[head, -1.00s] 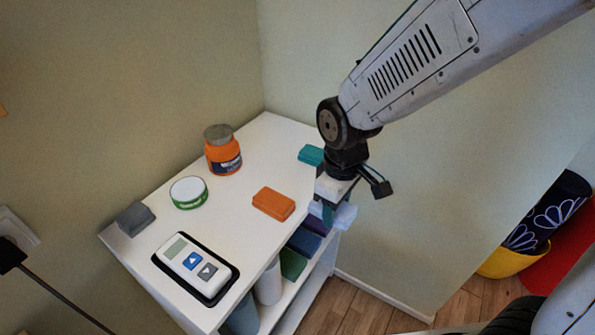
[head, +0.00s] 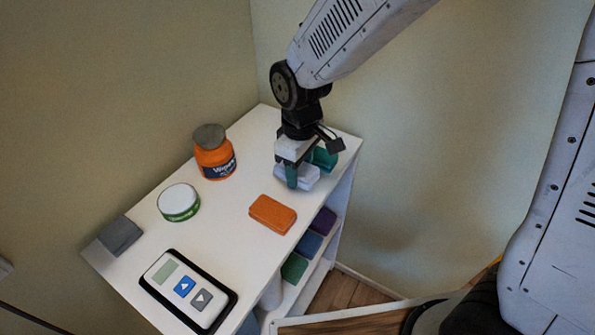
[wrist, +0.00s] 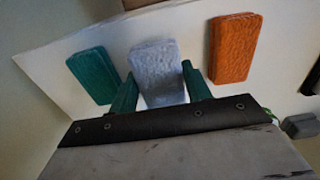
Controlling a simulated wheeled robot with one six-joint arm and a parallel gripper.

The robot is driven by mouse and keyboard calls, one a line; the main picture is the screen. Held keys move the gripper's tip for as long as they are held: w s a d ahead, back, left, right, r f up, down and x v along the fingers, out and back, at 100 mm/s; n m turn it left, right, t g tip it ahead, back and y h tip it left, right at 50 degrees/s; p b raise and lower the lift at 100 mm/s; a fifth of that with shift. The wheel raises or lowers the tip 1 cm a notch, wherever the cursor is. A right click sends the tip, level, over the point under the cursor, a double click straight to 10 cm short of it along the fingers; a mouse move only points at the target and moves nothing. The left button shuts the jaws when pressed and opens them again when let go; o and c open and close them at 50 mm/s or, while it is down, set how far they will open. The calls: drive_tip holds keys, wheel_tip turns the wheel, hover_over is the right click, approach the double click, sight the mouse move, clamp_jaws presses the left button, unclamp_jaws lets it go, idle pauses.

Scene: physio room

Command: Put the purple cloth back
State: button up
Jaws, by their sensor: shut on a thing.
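My gripper (head: 291,181) is shut on a folded pale lavender-grey cloth (head: 308,178), over the white top of the shelf unit. In the wrist view this pale cloth (wrist: 157,72) sits between the green fingers, between a teal cloth (wrist: 93,75) and an orange cloth (wrist: 235,48). I cannot tell if it touches the top. A dark purple folded cloth (head: 322,221) lies on the shelf below the top, beside a blue cloth (head: 309,243) and a green cloth (head: 294,268). My gripper is apart from the dark purple one.
On the white top (head: 222,240) stand an orange jar (head: 214,158), a white and green tub (head: 179,202), a grey block (head: 120,236) and a white device with buttons (head: 184,287). The orange cloth (head: 272,214) lies in front of my gripper. Walls close the back and left.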

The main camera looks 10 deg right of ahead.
sight(301, 178)
drive_tip(key=shift+d+f, duration=0.2)
drive_tip(key=shift+f, duration=1.5)
drive_tip(key=o, duration=0.9)
drive_tip(key=shift+f, duration=0.15)
drive_tip(key=shift+o, duration=0.2)
